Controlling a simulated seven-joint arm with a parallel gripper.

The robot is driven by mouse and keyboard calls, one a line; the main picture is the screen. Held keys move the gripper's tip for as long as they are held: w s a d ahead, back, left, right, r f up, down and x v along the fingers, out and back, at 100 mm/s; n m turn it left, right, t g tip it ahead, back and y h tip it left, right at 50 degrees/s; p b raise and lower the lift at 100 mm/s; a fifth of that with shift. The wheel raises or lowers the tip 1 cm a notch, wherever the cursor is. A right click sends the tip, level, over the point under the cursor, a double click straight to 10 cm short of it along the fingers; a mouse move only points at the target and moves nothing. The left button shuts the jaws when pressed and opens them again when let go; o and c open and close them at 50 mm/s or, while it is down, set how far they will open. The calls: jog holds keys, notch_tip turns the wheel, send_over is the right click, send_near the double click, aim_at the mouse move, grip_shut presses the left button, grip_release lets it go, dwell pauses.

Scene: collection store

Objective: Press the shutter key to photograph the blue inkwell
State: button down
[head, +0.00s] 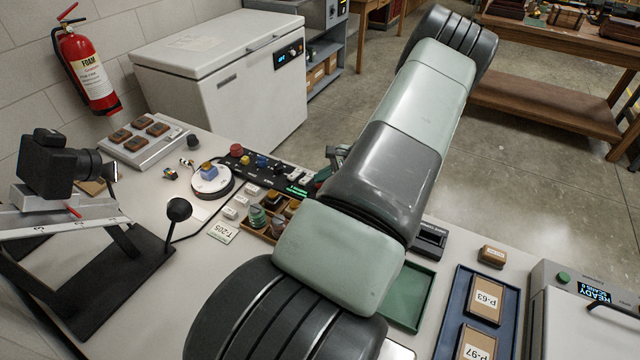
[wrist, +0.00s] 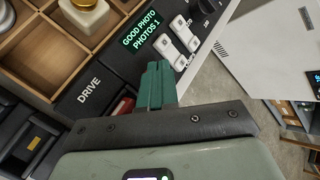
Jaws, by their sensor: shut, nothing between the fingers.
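The black control panel (head: 270,172) runs right of the turntable. My gripper (head: 323,176) is at its right end, partly hidden by my arm. In the wrist view my green fingers (wrist: 157,72) are shut and empty, beside white keys (wrist: 177,42) and the DRIVE label. The lit display (wrist: 140,30) reads "GOOD PHOTO PHOTOS 1". A red part (wrist: 122,108) is partly hidden by my gripper; contact cannot be told.
A wooden compartment box (head: 262,222) with small jars stands in front of the panel. A black lamp (head: 179,208) stands left of it. A tray of brown blocks (head: 140,142) lies behind. A green tray (head: 412,290) and a blue tray (head: 455,320) lie to the right.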

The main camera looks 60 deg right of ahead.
jog(key=shift+r, duration=0.5)
jog(key=shift+r, duration=0.1)
jog(key=shift+r, duration=2.4)
jog(key=shift+w, duration=0.1)
